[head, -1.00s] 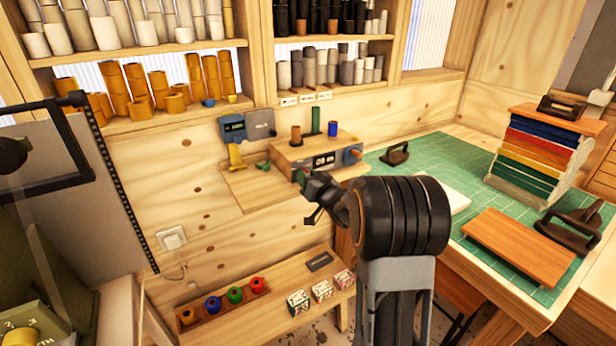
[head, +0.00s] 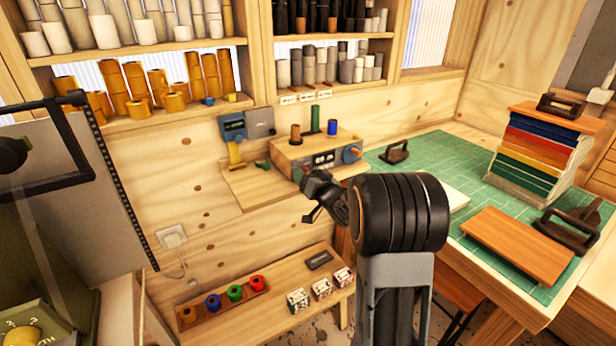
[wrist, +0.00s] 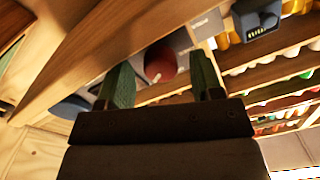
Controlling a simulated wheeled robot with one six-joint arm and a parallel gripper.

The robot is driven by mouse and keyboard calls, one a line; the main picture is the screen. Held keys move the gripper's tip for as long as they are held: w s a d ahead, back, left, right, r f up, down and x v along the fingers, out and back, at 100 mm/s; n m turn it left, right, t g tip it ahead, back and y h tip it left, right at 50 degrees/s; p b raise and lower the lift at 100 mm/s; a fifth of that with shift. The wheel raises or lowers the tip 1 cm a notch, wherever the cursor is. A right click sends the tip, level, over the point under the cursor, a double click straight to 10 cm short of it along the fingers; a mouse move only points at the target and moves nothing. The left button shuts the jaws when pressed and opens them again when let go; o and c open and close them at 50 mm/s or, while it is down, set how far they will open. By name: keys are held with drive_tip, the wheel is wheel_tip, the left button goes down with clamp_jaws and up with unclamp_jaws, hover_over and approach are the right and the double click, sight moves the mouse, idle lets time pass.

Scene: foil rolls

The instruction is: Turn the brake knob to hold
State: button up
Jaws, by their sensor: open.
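A round blue-grey knob with an orange grip (head: 352,153) sits at the right end of the front of a wooden box (head: 290,150). I take it for the brake knob; its markings are too small to read. My gripper (head: 308,203) is in front of and below the box, left of the knob and apart from it. In the wrist view its two green fingers (wrist: 160,82) are spread, with nothing held between them. A dark red round thing (wrist: 161,62) shows beyond the gap; I cannot tell what it is.
Spools stand on the box, including a green one (head: 315,119). A blue device (head: 232,127) is on the wall to the left. A low bench (head: 270,305) holds coloured rolls. A green cutting mat (head: 440,160) lies to the right.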

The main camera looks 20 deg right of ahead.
drive_tip(key=s+d+b, duration=0.1)
drive_tip(key=s+d, duration=0.1)
drive_tip(key=s, duration=1.1)
drive_tip(key=shift+s, duration=0.35)
drive_tip(key=shift+f, duration=0.1)
drive_tip(key=s+d+f+m+g+h, duration=0.2)
drive_tip(key=s+d+f+g+h, duration=0.45)
drive_tip(key=f+g, duration=0.3)
drive_tip(key=s+a+r+n+g+y, duration=0.2)
drive_tip(key=s+a+r, duration=0.1)
drive_tip(key=a, duration=0.7)
drive_tip(key=s+a+r+n+g+y+p, duration=0.1)
drive_tip(key=s+a+r+n+g+y, duration=0.1)
drive_tip(key=s+a, duration=0.4)
drive_tip(key=a+r+n+g, duration=0.1)
drive_tip(key=a, duration=0.4)
drive_tip(key=shift+s+a+r+p, duration=0.15)
drive_tip(key=shift+r+p, duration=0.15)
